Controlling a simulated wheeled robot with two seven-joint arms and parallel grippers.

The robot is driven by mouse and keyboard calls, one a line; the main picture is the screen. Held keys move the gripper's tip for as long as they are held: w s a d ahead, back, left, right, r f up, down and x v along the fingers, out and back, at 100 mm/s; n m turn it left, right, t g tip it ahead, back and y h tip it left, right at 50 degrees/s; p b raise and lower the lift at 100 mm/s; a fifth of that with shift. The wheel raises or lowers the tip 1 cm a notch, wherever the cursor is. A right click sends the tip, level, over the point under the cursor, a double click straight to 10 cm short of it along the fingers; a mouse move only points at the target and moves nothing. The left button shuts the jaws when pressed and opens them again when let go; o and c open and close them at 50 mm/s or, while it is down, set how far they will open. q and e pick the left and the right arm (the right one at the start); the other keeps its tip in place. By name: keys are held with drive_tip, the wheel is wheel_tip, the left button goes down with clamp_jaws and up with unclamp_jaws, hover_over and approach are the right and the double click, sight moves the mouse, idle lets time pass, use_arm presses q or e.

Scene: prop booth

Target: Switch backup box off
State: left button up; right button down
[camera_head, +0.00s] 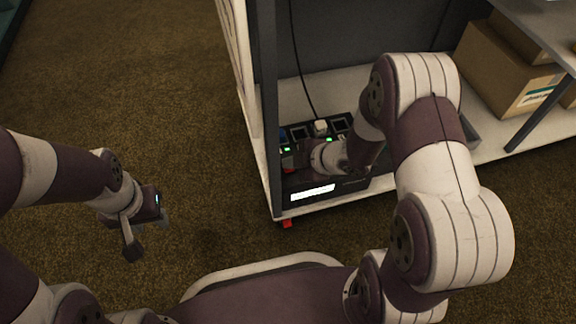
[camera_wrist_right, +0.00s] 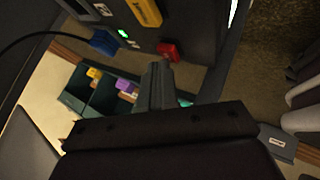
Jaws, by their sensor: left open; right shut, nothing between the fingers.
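The backup box (camera_head: 356,184) is a black unit on the low shelf, with sockets, green lights and a white label on its front. In the right wrist view its dark panel (camera_wrist_right: 185,28) carries a red switch (camera_wrist_right: 168,50) and a lit green light. My right gripper (camera_wrist_right: 158,68) is shut and empty, its fingertips close by the red switch; I cannot tell if they touch. In the head view my right arm covers part of the box and hides the fingertips. My left gripper (camera_head: 146,232) is open and empty above the carpet, well left of the box.
A white plug (camera_head: 320,126) with a black cable stands in the box. The wrist view shows a blue plug (camera_wrist_right: 104,42) and a yellow one (camera_wrist_right: 146,12). A dark post (camera_head: 264,110) rises beside the box. Cardboard boxes (camera_head: 498,75) sit at right. Carpet at left is clear.

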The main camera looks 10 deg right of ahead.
sight(292, 170)
drive_tip(key=shift+f, duration=0.35)
drive_tip(key=shift+r+p, duration=0.35)
drive_tip(key=shift+p, duration=0.1)
wheel_tip(292, 170, up, 6)
drive_tip(key=p, duration=0.6)
drive_tip(key=shift+r, duration=0.15)
